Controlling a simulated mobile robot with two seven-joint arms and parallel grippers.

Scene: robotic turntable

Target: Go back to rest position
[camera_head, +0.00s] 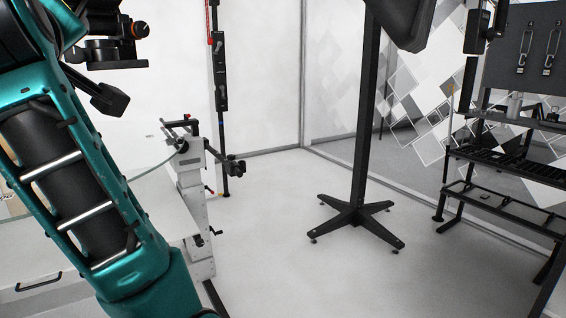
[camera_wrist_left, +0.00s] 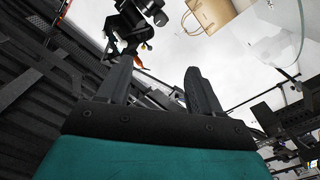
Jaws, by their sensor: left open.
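My left arm, teal and black, fills the left side of the head view, raised and close to the camera. My left gripper (camera_wrist_left: 160,78) shows in the left wrist view, with its two black fingers apart and nothing between them. In the head view I cannot clearly make out its fingers among the dark parts at the upper left. My right gripper is in neither view.
A white bench with a clamp stand (camera_head: 193,190) and clear glass disc edge (camera_head: 152,168) lies behind my arm. A black pole stand (camera_head: 357,215) is mid-floor, and a black rack (camera_head: 500,185) at right. A paper bag (camera_wrist_left: 212,13) shows beyond my gripper. Floor between is clear.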

